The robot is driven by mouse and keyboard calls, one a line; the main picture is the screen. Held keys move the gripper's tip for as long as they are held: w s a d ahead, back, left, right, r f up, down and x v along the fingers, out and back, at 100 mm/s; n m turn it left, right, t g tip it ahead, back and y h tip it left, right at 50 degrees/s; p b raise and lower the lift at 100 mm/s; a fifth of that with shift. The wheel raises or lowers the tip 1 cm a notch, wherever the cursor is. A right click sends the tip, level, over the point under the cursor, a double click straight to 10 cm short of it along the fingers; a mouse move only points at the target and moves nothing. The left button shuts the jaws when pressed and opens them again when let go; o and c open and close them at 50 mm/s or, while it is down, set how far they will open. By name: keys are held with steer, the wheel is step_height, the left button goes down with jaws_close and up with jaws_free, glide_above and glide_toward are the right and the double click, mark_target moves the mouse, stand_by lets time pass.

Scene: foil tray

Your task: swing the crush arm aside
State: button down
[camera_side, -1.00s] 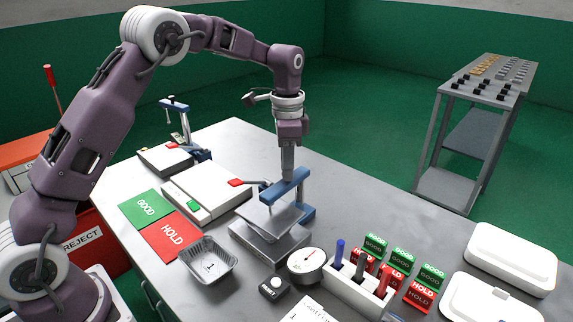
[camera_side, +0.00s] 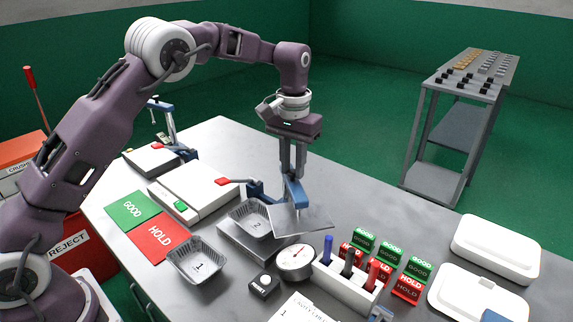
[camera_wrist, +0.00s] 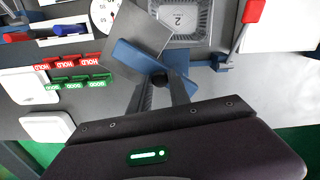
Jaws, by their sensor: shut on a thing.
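The crush arm is a blue bar (camera_side: 296,194) with a flat grey plate (camera_side: 312,222) under it. The plate is swung out to the right of the press base (camera_side: 238,240). My gripper (camera_side: 294,178) is shut on the bar's end from above. In the wrist view the fingertips (camera_wrist: 160,80) close on a dark knob at the end of the blue bar (camera_wrist: 134,58). A foil tray marked 2 (camera_side: 249,221) sits on the base, mostly uncovered; it also shows in the wrist view (camera_wrist: 190,36), beside the plate (camera_wrist: 135,28).
A round dial gauge (camera_side: 295,262) and a pen holder (camera_side: 345,287) stand close in front of the plate. A foil tray marked 1 (camera_side: 196,264) is at the left front. A white box with a red lever (camera_side: 195,192) is behind.

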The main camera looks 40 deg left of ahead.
steer(key=shift+w+d+n, duration=0.2)
steer(key=shift+w+n, duration=0.3)
steer(key=shift+n, duration=0.65)
steer(key=shift+w+d+n, duration=0.15)
steer(key=shift+w+n, duration=0.4)
steer(key=shift+n, duration=0.65)
steer(key=shift+w+d+n, duration=0.2)
steer(key=shift+w+n, duration=0.3)
steer(key=shift+n, duration=0.65)
steer(key=shift+w+r, duration=0.1)
steer(key=c, duration=1.2)
jaws_free()
step_height(320, 180, up, 7)
